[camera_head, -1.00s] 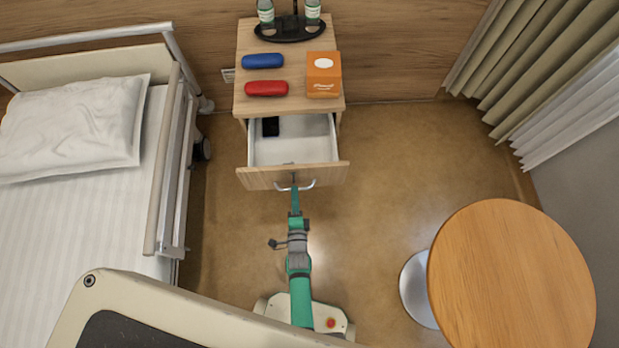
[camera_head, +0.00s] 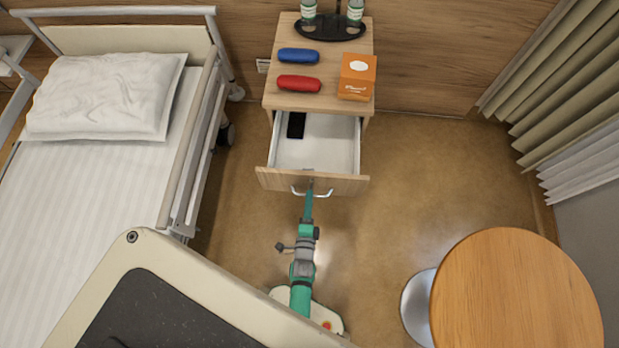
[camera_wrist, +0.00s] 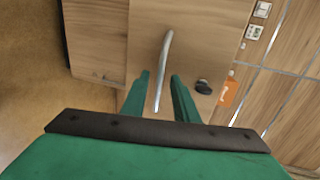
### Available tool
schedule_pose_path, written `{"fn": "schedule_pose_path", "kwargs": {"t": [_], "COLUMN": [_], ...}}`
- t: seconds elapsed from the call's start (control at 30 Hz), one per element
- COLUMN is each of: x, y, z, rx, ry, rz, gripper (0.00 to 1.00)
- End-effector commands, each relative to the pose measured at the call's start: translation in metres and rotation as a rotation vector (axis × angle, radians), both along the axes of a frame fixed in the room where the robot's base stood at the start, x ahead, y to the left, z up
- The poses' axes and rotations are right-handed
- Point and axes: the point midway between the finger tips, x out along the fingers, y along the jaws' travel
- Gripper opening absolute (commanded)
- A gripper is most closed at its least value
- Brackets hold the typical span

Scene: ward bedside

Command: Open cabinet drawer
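The drawer (camera_head: 312,185) of the wooden bedside cabinet (camera_head: 283,100) stands well out, its white inside showing. A black flat object (camera_head: 296,125) lies in its back left corner. The curved metal handle (camera_head: 325,193) is on the drawer front; it also shows in the wrist view (camera_wrist: 165,58). My gripper (camera_head: 310,188) is at the handle. In the wrist view its two green fingers (camera_wrist: 161,80) stand apart on either side of the handle, with a visible gap. Whether a finger touches the handle is hard to tell.
A blue case (camera_head: 298,55), a red case (camera_head: 299,84), an orange box (camera_head: 357,77) and a black tray with bottles (camera_head: 330,33) stand on the cabinet. A bed (camera_head: 100,190) is at left, a round table (camera_head: 515,290) at lower right. Floor between is clear.

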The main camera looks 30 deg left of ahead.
Motion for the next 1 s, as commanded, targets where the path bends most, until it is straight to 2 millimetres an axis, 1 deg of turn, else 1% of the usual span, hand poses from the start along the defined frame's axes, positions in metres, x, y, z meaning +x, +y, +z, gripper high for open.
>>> {"fn": "schedule_pose_path", "kwargs": {"t": [0.17, 0.27, 0.37, 0.6, 0.7, 0.83, 1.0], "x": [-0.002, -0.009, -0.022, -0.063, -0.077, -0.09, -0.097], "y": [-0.002, -0.005, -0.011, -0.028, -0.034, -0.039, -0.042], "z": [0.0, 0.001, 0.004, 0.013, 0.017, 0.02, 0.022], "rx": [-0.001, -0.002, -0.002, -0.001, -0.002, -0.001, 0.0], "ry": [0.001, 0.003, 0.001, 0.003, 0.001, 0.001, 0.0], "rz": [-0.002, -0.002, -0.002, 0.0, 0.0, -0.001, -0.001], "gripper": [0.27, 0.27, 0.27, 0.27, 0.27, 0.27, 0.27]}}
